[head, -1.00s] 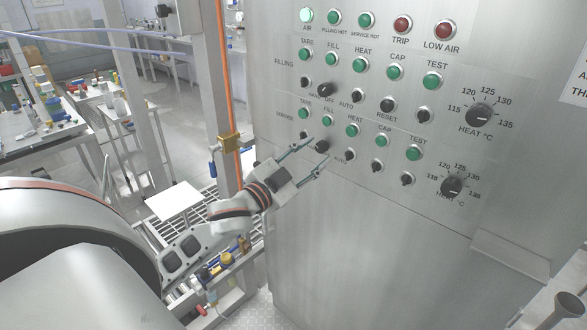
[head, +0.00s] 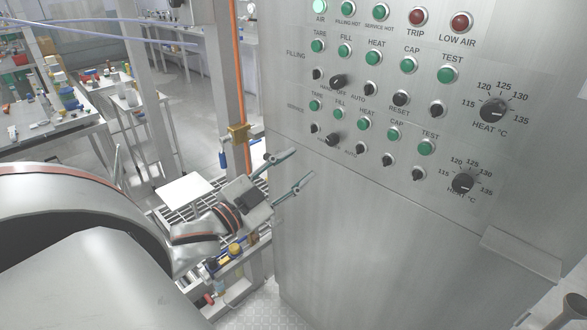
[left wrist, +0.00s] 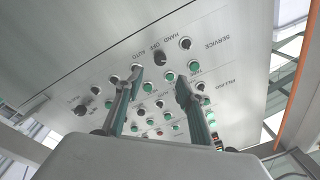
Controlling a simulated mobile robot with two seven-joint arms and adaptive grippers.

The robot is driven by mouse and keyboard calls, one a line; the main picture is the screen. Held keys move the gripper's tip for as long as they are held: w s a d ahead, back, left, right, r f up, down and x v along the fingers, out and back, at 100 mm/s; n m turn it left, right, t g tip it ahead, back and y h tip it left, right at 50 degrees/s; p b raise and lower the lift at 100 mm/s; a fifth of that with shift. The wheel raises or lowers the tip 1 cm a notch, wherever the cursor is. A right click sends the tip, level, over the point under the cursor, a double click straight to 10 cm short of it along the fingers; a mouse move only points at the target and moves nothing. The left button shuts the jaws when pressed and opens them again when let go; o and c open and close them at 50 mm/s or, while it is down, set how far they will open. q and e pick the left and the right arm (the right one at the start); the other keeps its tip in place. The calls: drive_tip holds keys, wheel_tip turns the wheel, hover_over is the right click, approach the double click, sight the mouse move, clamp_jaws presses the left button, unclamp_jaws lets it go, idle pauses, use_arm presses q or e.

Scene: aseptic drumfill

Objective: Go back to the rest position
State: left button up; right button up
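My left gripper (head: 302,167) is in front of the control panel (head: 350,230), at the lower left of the knobs. Its two fingers are spread apart with nothing between them. The larger black service selector knob (head: 333,139) is up and to the right of the fingertips, apart from them in the head view. In the left wrist view the open fingers (left wrist: 158,85) point toward the panel, and the selector knob (left wrist: 160,62) shows between and beyond them.
The panel carries green lamps, two red lamps (head: 417,16) and two heat dials (head: 492,110). A steel frame post with an orange line (head: 237,60) stands left of the panel. A white plate (head: 186,189) and grating lie below. Cluttered benches (head: 60,135) stand farther left.

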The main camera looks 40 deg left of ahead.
idle(0.3)
use_arm(q)
drive_tip(key=s+d+f+n+g, duration=0.1)
drive_tip(key=s+d+f+g, duration=0.15)
drive_tip(key=f, duration=0.85)
drive_tip(key=s+d+f+n+g, duration=0.2)
drive_tip(key=d+f, duration=0.1)
drive_tip(key=f, duration=0.7)
drive_tip(key=s+d+f+n+g, duration=0.1)
drive_tip(key=s+d+f+g, duration=0.1)
drive_tip(key=f, duration=0.9)
drive_tip(key=s+d+f+g+h, duration=0.1)
drive_tip(key=s+d+f+g, duration=0.1)
drive_tip(key=s+d+f, duration=0.5)
wheel_tip(320, 180, down, 4)
drive_tip(key=shift+d+r, duration=0.25)
drive_tip(key=shift+d, duration=0.35)
